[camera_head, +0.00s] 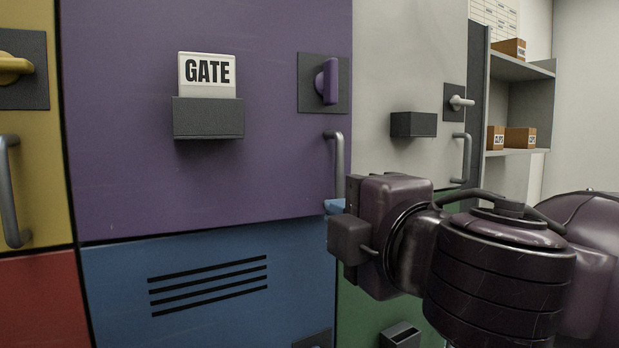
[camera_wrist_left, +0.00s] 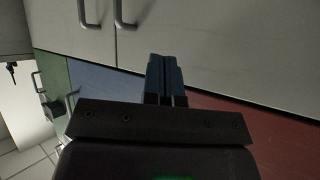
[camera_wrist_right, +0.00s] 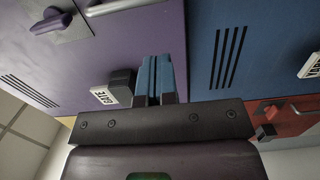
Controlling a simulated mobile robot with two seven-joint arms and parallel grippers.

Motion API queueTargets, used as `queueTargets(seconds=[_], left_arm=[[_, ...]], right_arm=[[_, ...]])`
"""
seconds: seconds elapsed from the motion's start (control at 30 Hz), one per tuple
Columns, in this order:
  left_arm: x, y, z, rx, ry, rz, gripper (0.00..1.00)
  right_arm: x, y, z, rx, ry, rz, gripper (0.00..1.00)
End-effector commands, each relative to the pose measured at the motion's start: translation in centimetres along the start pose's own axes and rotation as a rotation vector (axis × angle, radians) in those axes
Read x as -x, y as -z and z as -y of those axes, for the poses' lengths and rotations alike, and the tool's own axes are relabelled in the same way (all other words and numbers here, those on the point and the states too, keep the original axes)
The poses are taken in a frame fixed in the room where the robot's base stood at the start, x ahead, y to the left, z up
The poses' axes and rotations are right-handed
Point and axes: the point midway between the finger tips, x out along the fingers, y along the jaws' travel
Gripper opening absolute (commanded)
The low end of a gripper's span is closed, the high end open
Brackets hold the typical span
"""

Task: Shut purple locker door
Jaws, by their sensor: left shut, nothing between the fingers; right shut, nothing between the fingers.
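The purple locker door (camera_head: 270,180) fills the middle of the head view. It bears a GATE card (camera_head: 207,75) above a dark holder (camera_head: 208,118), a purple latch knob (camera_head: 327,81) standing upright on a dark plate, and a grey bar handle (camera_head: 338,165). The door looks flush or nearly flush with its neighbours; I cannot tell whether it is fully shut. My right gripper (camera_head: 335,206) is shut and empty at the door's lower right corner, just below the handle; contact is unclear. Its blue fingers show in the right wrist view (camera_wrist_right: 154,76). My left gripper (camera_wrist_left: 164,75) is shut and empty before other locker doors.
A blue door (camera_head: 210,285) with slots lies below, a yellow door (camera_head: 35,190) and a red one (camera_head: 35,300) at left. A pale door (camera_head: 410,60) and a green one (camera_head: 355,315) are at right. Shelves with small boxes (camera_head: 520,138) stand beyond.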

Motion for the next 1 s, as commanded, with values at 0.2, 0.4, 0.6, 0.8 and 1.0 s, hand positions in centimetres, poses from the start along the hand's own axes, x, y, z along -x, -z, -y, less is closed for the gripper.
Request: queueTargets(seconds=[0.2,0.4,0.6,0.8,1.0], left_arm=[[0.5,1.8,0.1,-0.002,-0.001,-0.013,0.00],[0.8,2.0,0.2,-0.002,-0.001,-0.007,0.00],[1.2,2.2,0.2,-0.001,-0.001,-0.003,0.00],[1.4,1.8,0.3,0.000,0.000,0.006,0.00],[1.4,1.7,0.3,0.000,0.001,0.008,0.00]], right_arm=[[-2.9,-0.1,0.1,0.000,0.004,0.001,0.00],[-6.3,-0.1,0.0,0.000,0.004,0.001,0.00],[-8.6,-0.1,0.1,0.000,0.004,0.000,0.00],[-9.4,-0.1,0.2,0.000,0.002,0.000,0.00],[-9.4,-0.1,0.2,0.000,0.002,-0.001,0.00]])
